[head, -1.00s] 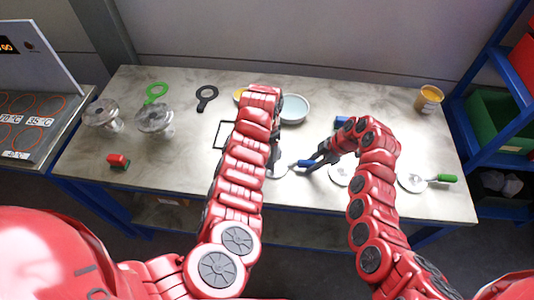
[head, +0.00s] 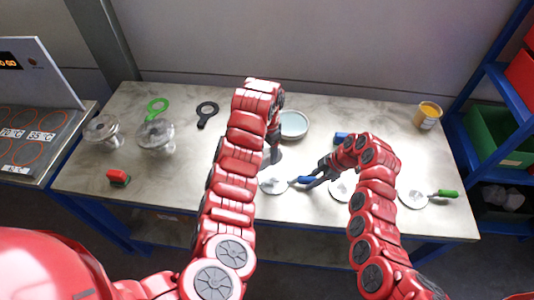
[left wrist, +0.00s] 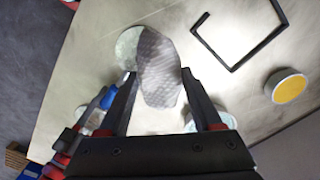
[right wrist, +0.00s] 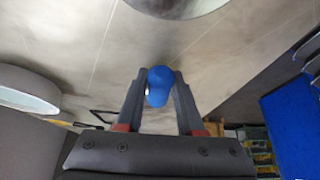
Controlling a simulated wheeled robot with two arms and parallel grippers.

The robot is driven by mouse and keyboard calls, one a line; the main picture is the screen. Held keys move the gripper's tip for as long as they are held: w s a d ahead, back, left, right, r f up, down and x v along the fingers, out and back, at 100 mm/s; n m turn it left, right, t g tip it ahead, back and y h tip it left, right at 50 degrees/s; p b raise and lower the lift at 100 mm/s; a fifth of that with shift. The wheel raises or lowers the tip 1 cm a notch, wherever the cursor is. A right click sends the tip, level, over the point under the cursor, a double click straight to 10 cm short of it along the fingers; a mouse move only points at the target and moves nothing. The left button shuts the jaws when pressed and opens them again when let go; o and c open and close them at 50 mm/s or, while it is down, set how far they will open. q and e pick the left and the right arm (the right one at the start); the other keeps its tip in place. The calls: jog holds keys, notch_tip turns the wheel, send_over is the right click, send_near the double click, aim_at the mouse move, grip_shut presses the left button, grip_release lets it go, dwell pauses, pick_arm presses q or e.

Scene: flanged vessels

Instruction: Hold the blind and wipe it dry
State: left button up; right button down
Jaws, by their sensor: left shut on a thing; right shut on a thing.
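The blind (head: 272,187) is a pale disc with a blue handle (head: 303,180), at the front middle of the table. My right gripper (head: 318,174) is shut on the blue handle, which also shows between its fingertips in the right wrist view (right wrist: 158,84). My left gripper (head: 273,135) is shut on a grey quilted cloth (left wrist: 158,65) and is above and behind the disc. In the left wrist view the cloth overlaps part of the pale disc (left wrist: 127,45). Whether the cloth touches the disc I cannot tell.
A shallow bowl (head: 293,125) stands behind the grippers. A green-handled disc (head: 413,195) and another pale disc (head: 340,188) lie to the right. Two flanged vessels (head: 102,130) (head: 155,137), a red block (head: 118,178) and two ring tools are left. A yellow pot (head: 428,115) stands back right.

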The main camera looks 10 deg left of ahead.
dwell(0.3)
jog(key=shift+c, duration=2.2)
grip_release()
jog(key=v, duration=1.2)
